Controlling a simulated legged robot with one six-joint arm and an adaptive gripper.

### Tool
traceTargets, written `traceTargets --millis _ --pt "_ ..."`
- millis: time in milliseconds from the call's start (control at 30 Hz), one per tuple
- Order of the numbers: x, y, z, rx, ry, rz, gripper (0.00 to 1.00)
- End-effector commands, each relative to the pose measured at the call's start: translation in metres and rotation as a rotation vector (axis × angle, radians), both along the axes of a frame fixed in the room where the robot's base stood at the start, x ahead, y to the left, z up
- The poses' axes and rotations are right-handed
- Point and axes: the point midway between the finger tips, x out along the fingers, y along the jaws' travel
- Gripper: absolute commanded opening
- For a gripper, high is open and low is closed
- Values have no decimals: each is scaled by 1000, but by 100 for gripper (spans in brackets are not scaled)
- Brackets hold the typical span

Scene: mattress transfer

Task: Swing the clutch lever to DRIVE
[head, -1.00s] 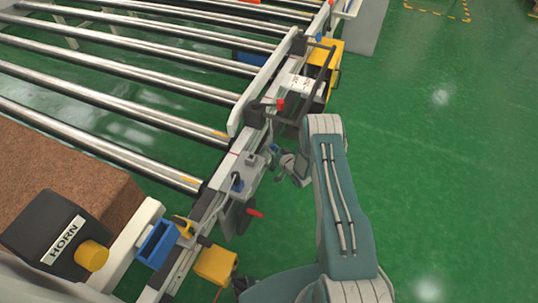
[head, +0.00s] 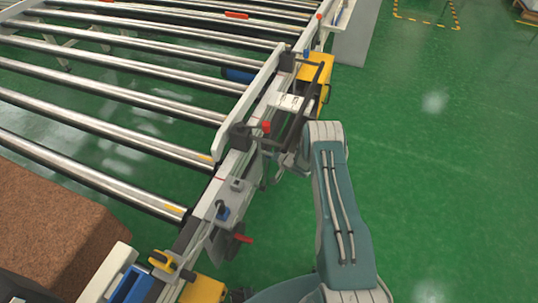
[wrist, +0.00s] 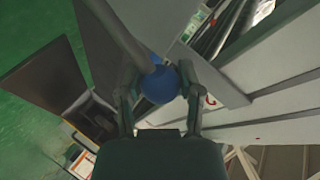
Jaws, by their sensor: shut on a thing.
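The clutch lever appears in the wrist view as a grey bar (wrist: 117,27) ending in a round blue knob (wrist: 160,86). My gripper (wrist: 160,88) is shut on this knob, with a finger on each side. In the head view my gripper (head: 279,163) is small and dark beside the conveyor's side rail, partly hidden by my arm. The knob cannot be made out there. No DRIVE mark is readable, so the lever's setting cannot be told.
The roller conveyor (head: 130,97) fills the left. A brown mattress block (head: 50,225) lies at lower left. A red-handled lever (head: 243,239), a yellow box (head: 316,72) and dark bars (head: 300,112) line the rail. Green floor (head: 440,170) on the right is clear.

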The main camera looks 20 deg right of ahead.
Motion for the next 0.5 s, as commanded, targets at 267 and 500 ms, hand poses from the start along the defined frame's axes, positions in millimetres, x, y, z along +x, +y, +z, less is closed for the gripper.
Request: traceTargets --millis 267,500 --pt "1 -4 -2 -2 5 -11 0" --pt "1 -4 -1 -1 5 -11 81"
